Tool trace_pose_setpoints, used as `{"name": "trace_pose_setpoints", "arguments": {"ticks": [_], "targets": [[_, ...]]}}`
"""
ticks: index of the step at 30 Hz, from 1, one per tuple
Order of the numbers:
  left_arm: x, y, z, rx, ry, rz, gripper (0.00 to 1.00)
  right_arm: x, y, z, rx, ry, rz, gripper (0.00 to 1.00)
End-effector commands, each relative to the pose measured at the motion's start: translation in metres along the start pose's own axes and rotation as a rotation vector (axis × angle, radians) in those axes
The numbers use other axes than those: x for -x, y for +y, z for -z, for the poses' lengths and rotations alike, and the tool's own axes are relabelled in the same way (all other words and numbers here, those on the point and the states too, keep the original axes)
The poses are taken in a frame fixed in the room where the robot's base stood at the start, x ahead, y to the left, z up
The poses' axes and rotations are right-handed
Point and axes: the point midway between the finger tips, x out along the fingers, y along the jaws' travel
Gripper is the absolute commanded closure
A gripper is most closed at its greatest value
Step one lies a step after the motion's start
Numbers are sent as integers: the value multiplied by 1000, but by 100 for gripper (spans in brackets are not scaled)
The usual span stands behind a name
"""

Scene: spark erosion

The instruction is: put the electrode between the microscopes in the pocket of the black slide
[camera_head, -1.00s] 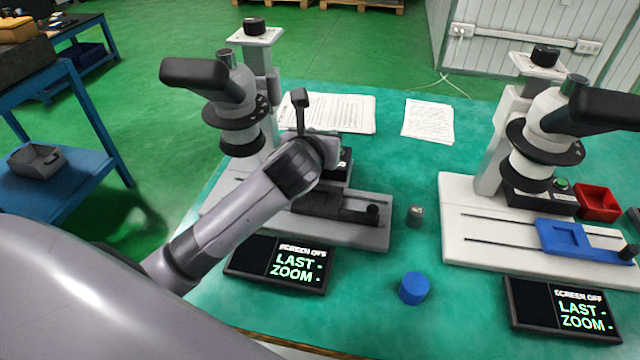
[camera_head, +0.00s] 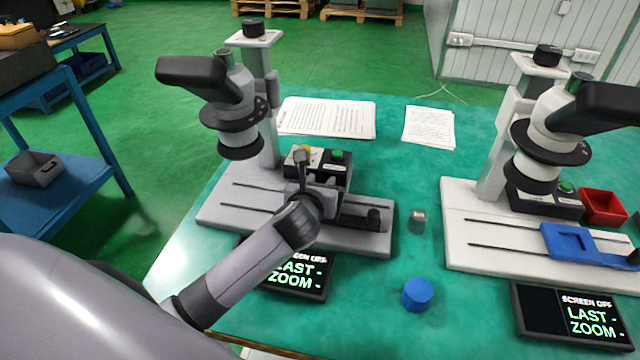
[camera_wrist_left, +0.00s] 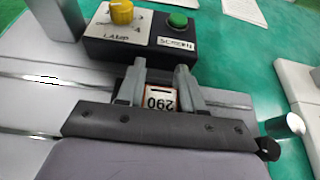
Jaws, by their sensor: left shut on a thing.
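The black slide (camera_head: 352,213) lies on the left microscope's grey base, with its knob at the right end; it also shows in the left wrist view (camera_wrist_left: 95,127). My left gripper (camera_head: 318,192) is over the slide and mostly hides its pocket. In the left wrist view the gripper (camera_wrist_left: 162,95) is shut on a small block (camera_wrist_left: 163,99) marked 290, low at the slide. Whether the block sits in the pocket cannot be told. The grey electrode (camera_head: 418,220) stands on the green table between the microscopes; it also shows in the left wrist view (camera_wrist_left: 290,125). My right gripper is not in view.
A black control box (camera_head: 338,170) with yellow and green knobs stands just behind my gripper. The right microscope's white base (camera_head: 480,255) carries a blue slide (camera_head: 570,240). Screens lie in front of both bases.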

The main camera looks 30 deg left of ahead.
Motion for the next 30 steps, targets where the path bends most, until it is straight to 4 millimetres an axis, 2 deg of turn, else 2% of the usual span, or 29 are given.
{"name": "trace_pose_setpoints", "arguments": {"ticks": [3,4,6,16,19,23,30], "targets": [[-1,0,0,0,-3,0,100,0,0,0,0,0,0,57],[-1,0,2,1,0,0,54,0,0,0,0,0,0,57],[-1,0,2,1,0,0,38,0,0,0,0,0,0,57],[0,0,-1,1,-1,0,38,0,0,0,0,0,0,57],[7,0,-1,-1,-1,1,38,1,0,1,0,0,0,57],[24,0,-1,0,-1,2,38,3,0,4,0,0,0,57],[66,0,-1,-1,0,2,38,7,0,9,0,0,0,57]]}}
